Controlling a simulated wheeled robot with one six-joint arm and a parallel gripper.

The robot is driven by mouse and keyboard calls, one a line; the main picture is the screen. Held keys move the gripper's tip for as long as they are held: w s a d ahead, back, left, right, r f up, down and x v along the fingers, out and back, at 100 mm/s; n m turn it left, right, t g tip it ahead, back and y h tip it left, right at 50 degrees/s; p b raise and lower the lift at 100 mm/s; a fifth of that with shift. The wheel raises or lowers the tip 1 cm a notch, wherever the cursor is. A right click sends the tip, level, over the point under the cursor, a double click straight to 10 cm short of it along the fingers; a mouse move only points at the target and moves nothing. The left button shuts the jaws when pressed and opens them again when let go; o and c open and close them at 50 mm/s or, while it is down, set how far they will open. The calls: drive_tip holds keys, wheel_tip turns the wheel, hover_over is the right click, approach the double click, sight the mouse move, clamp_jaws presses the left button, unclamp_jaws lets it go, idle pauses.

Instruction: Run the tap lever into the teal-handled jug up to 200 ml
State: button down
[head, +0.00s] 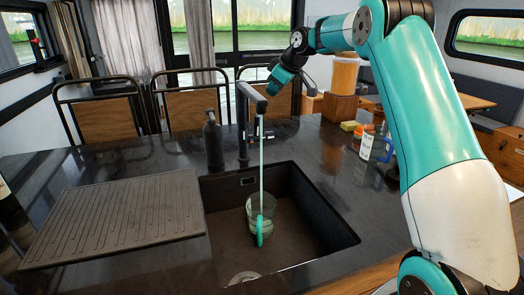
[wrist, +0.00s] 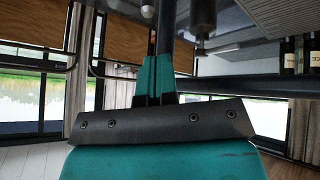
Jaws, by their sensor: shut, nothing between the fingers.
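The clear jug (head: 264,207) stands upright in the dark sink (head: 318,222), its teal handle (head: 260,231) facing me. The black tap (head: 243,130) rises behind the sink with its spout (head: 252,96) over the jug. A thin pale stream of water (head: 262,155) runs from the spout into the jug. The water level and markings are too small to read. My gripper (head: 274,84) is at the tap's head, partly behind the spout. In the wrist view, its teal fingers (wrist: 154,62) are shut and empty beside a dark tap part (wrist: 167,22). I cannot tell whether they touch the lever.
A ribbed drainboard (head: 120,215) lies left of the sink. A dark bottle (head: 213,140) stands left of the tap. An orange-filled container (head: 345,75), a yellow sponge (head: 350,126) and a small labelled bottle (head: 367,142) are to the right. Chairs stand behind the counter.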

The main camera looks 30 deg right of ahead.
drive_tip(key=s+a+f+n+t+y+b, duration=0.1)
drive_tip(key=a+f+n+t+y+b, duration=0.2)
drive_tip(key=f+n, duration=0.3)
drive_tip(key=s+a+f+n+t+y+b, duration=0.1)
drive_tip(key=a+f+n+t+y+b, duration=0.3)
drive_tip(key=f, duration=0.3)
drive_tip(key=s+d+f+n+t+h+b, duration=0.1)
drive_tip(key=s+f+n+t+h+b, duration=0.1)
drive_tip(key=n+t+b, duration=0.1)
drive_tip(key=m+t+h+p, duration=0.25)
drive_tip(key=h+p, duration=0.45)
drive_tip(key=p, duration=0.6)
approach(259, 124)
drive_tip(key=p, duration=0.3)
drive_tip(key=shift+w+r+n+t+p, duration=0.25)
drive_tip(key=shift+w+r+p, duration=0.05)
drive_tip(key=shift+w+p, duration=0.1)
drive_tip(key=shift+a+p, duration=0.1)
drive_tip(key=shift+p, duration=0.6)
drive_tip(key=w+p, duration=0.1)
drive_tip(key=w, duration=0.1)
drive_tip(key=w+p, duration=0.1)
drive_tip(key=w, duration=0.2)
drive_tip(key=shift+w+r+p, duration=0.2)
drive_tip(key=shift+w+p, duration=0.05)
drive_tip(key=shift+p, duration=0.15)
drive_tip(key=shift+w, duration=0.55)
